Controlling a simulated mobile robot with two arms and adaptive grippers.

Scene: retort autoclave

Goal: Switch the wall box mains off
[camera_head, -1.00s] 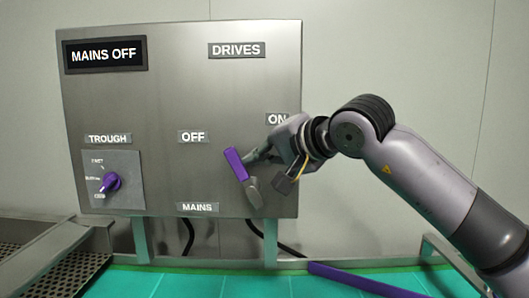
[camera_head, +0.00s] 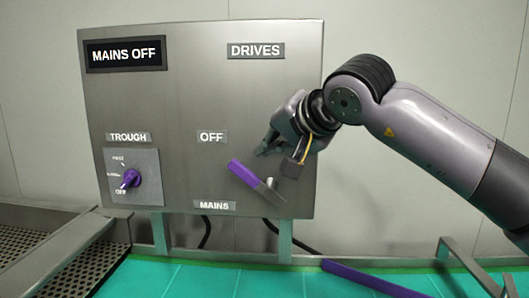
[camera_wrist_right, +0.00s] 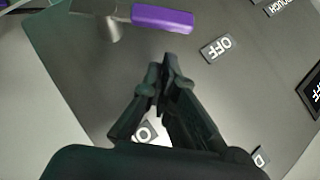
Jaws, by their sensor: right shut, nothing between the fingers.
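The grey wall box (camera_head: 190,100) carries a mains lever with a purple handle (camera_head: 243,174) and a grey pivot at its lower right. The lever tilts up and left, its tip just below and right of the OFF label (camera_head: 212,137). The display at the box's top left reads MAINS OFF (camera_head: 124,54). My right gripper (camera_head: 262,152) is shut and empty, just above and right of the handle. In the right wrist view its closed fingers (camera_wrist_right: 168,62) are near the purple handle (camera_wrist_right: 162,18), apart from it in that picture. My left gripper is not in view.
A TROUGH knob (camera_head: 131,178) sits at the box's lower left. The MAINS label (camera_head: 214,206) is under the lever, and the DRIVES label (camera_head: 256,50) is above. A purple bar (camera_head: 365,277) and green surface (camera_head: 200,280) lie below. A perforated metal tray (camera_head: 30,250) is at left.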

